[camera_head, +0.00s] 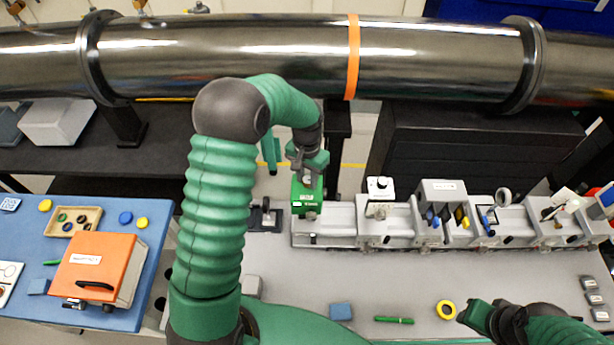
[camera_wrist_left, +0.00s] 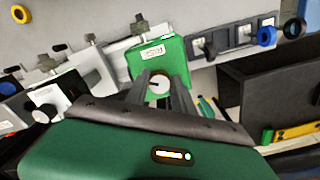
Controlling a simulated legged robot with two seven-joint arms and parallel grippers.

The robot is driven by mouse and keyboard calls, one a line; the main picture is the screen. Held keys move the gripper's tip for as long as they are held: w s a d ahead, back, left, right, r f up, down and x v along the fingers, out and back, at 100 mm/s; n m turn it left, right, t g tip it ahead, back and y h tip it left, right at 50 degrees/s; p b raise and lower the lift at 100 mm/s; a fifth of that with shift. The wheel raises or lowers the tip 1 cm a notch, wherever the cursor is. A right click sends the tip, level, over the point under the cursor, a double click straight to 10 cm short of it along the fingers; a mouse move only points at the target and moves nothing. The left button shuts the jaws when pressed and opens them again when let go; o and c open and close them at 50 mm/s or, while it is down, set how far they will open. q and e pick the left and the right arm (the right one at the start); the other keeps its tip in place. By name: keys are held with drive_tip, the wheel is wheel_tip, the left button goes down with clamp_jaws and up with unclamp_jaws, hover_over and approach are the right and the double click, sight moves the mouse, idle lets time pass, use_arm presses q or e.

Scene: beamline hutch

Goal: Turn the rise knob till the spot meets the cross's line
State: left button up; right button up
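The green box (camera_head: 307,194) with a white label stands at the left end of the rail. In the left wrist view the green box (camera_wrist_left: 172,62) has a round, pale-faced knob (camera_wrist_left: 158,86) with a dark mark. My left gripper (camera_head: 308,163) reaches down onto the box from above. Its fingers (camera_wrist_left: 159,92) lie on both sides of the knob, with no clear gap. My right gripper (camera_head: 478,316) is low at the right, away from the rail; its finger gap is unclear. I cannot make out the spot or the cross.
The grey rail (camera_head: 335,222) carries several mounts, including a white one (camera_head: 380,195). A large steel pipe (camera_head: 250,55) crosses behind. A yellow ring (camera_head: 446,309), a green pen (camera_head: 394,320) and a blue block (camera_head: 341,311) lie in front. An orange box (camera_head: 98,265) stands left.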

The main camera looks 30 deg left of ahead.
sight(308, 179)
use_arm(q)
clamp_jaws()
drive_tip(key=shift+w+f+n+b, duration=0.1)
drive_tip(key=shift+n+b, duration=0.3)
drive_tip(key=shift+n, duration=1.7)
drive_tip(key=o, duration=0.7)
unclamp_jaws()
wheel_tip(308, 179, up, 6)
drive_tip(key=b, duration=0.3)
drive_tip(key=shift+w, duration=0.1)
wheel_tip(308, 179, up, 11)
drive_tip(key=shift+b, duration=0.9)
